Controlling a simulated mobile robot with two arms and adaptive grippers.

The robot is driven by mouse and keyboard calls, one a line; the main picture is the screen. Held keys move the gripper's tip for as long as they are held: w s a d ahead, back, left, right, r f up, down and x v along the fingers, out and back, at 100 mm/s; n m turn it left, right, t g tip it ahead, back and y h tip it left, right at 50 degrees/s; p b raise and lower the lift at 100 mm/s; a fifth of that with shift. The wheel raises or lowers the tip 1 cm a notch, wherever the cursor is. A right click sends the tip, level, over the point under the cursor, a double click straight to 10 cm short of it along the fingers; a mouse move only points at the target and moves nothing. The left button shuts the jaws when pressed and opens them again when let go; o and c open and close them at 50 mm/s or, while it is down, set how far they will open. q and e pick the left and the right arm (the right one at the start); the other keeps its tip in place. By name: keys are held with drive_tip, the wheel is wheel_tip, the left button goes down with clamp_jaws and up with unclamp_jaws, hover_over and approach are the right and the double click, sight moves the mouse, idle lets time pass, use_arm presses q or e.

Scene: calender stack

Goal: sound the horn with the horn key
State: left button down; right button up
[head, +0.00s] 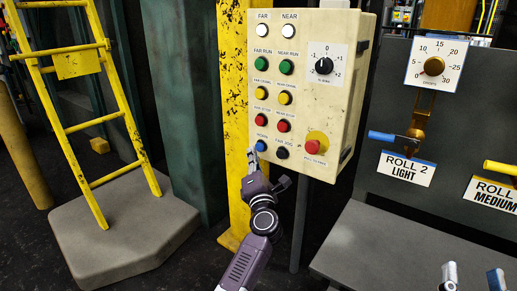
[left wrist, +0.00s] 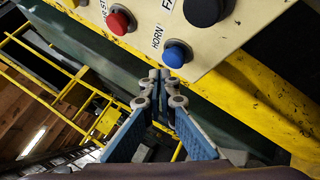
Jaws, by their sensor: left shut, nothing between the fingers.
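The horn key is a blue round button (head: 261,145) labelled HORN at the lower left of the cream control box (head: 351,95). It also shows in the left wrist view (left wrist: 174,56), just beyond my fingertips and slightly right of them. My left gripper (head: 251,156) is shut and empty, its tips close beside the button's lower left. In the left wrist view the closed fingertips (left wrist: 160,74) lie close below the button; I cannot tell if they touch it. My right gripper (head: 473,275) shows only its two fingertips at the bottom right, apart and empty.
A black FINE JOG button (head: 282,153) sits right of the horn key, and a red button (head: 261,120) above it. A yellow post (head: 233,75) stands behind the box. A grey panel with levers (head: 396,137) is at right.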

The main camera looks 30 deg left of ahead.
use_arm(q)
drive_tip(key=shift+w, duration=0.15)
drive_tip(key=shift+w, duration=0.3)
drive_tip(key=shift+w+d, duration=0.1)
drive_tip(key=shift+w, duration=0.4)
use_arm(e)
drive_tip(key=shift+s+r+t, duration=0.4)
drive_tip(key=shift+r+t, duration=0.1)
drive_tip(key=shift+r, duration=0.25)
idle(0.9)
use_arm(q)
drive_tip(key=shift+s+p, duration=0.6)
drive_tip(key=shift+s, duration=0.35)
use_arm(e)
drive_tip(key=shift+w+d+f+g+h, duration=0.15)
drive_tip(key=shift+w+f+g, duration=0.4)
drive_tip(key=shift+f, duration=0.7)
drive_tip(key=shift+w+a+f+g+h, duration=0.1)
drive_tip(key=shift+w+f+g+h, duration=0.15)
drive_tip(key=shift+f+g, duration=0.8)
drive_tip(key=shift+w+d+f+g+h, duration=0.15)
drive_tip(key=shift+w+f+g, duration=0.25)
drive_tip(key=shift+f, duration=1.05)
